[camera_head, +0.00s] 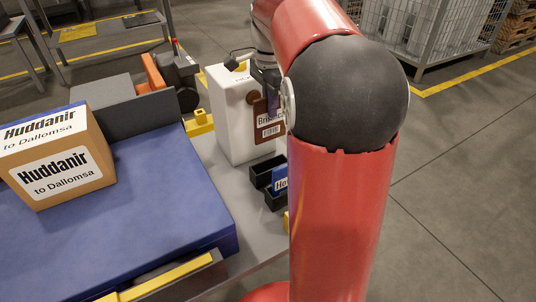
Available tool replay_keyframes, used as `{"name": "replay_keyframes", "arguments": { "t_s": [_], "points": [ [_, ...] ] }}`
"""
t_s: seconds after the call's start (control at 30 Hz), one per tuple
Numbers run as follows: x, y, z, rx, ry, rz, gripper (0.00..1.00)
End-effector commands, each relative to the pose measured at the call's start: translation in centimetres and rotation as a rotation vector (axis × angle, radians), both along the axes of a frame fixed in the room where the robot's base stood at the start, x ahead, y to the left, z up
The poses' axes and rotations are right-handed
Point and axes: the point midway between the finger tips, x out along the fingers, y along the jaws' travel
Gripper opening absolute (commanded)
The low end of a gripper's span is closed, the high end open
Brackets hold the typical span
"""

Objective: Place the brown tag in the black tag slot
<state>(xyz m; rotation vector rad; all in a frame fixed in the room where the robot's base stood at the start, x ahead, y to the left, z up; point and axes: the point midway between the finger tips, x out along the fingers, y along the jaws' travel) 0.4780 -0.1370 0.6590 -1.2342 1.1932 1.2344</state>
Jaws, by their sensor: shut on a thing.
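The brown tag (262,133) has a white label with dark print and a barcode. It hangs upright in front of a white box-shaped unit (228,120). My gripper (270,98) is shut on the upper part of the tag; my red and black arm hides much of the jaws and the tag's right side. The black tag slot (262,176) sits below the tag, on the grey surface beside the white unit. It has black holders, and a blue tag (280,178) with a white label stands in the nearer one. My arm hides its right side.
A cardboard box (62,192) labelled "Huddanir to Dallomsa" rests on a blue surface (150,225) at left. A grey panel (120,135) and yellow parts (199,124) stand near the white unit. A wire cage (440,35) stands behind. The floor at right is clear.

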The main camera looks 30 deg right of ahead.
Motion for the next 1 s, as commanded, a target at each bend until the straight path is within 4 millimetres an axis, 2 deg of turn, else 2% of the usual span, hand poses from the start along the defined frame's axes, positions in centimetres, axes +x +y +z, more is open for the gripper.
{"name": "replay_keyframes", "arguments": {
  "t_s": [0.03, 0.1, 0.3, 0.57, 0.8, 1.0],
  "points": [
    [-0.1, 0.0, -1.9, 0.001, 0.004, 0.0, 0.0],
    [-0.1, 0.0, -3.8, 0.001, 0.004, 0.0, 0.0],
    [0.0, 0.0, -8.2, 0.001, 0.002, 0.0, 0.0],
    [0.0, 0.0, -10.3, 0.0, 0.0, 0.0, 0.0],
    [0.0, 0.0, -13.7, 0.001, 0.002, 0.0, 0.0],
    [0.0, 0.0, -14.0, 0.0, -0.001, 0.0, 0.0]
  ]
}}
